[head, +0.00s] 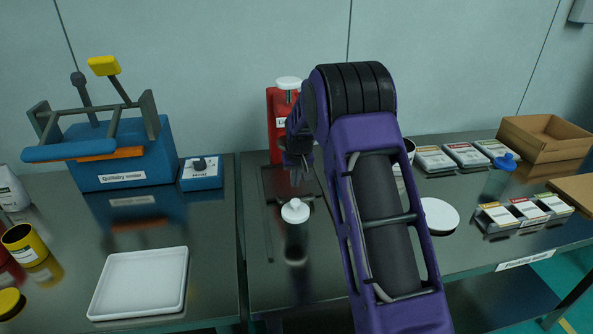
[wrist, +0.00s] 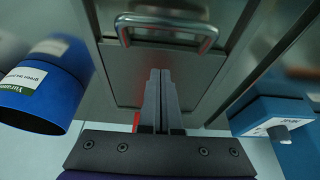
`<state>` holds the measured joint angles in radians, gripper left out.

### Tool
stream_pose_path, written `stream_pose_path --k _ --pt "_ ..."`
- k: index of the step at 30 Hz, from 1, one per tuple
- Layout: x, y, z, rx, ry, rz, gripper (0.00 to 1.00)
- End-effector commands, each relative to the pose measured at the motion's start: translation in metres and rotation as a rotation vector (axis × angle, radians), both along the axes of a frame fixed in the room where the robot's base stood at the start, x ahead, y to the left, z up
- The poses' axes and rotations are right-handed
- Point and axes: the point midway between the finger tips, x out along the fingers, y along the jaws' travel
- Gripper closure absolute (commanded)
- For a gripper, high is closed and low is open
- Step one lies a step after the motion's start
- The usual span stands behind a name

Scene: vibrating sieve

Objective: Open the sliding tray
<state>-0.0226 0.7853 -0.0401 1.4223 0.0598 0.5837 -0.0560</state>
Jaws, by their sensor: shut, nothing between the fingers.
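In the wrist view a grey metal panel (wrist: 120,85) with a shiny bar handle (wrist: 167,24) fills the upper middle; it appears to be the sliding tray's front. My gripper (wrist: 160,72) is shut and empty. Its fingertips point toward the panel, and in the picture they lie below the handle, not around it. Whether they touch the panel I cannot tell. I cannot make out the handle there.
The wrist view shows a blue labelled cylinder (wrist: 42,95) at left and a blue box with a knob (wrist: 285,125) at right. In the head view, a white-topped item (head: 295,210) stands near my gripper. A white tray (head: 140,283) lies at left; several packets (head: 525,209) are at right.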

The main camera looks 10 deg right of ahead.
Motion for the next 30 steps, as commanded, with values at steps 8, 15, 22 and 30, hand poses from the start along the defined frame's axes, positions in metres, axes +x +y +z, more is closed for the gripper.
stream_pose_path --k 8,15,22,30 --pt "-0.030 0.000 -0.007 0.000 0.000 0.000 1.00" --pt "-0.039 -0.001 -0.008 0.000 -0.001 0.001 1.00" --pt "-0.039 -0.001 -0.008 0.000 -0.001 0.001 1.00" --pt "-0.039 -0.001 -0.008 0.000 -0.001 0.001 1.00"
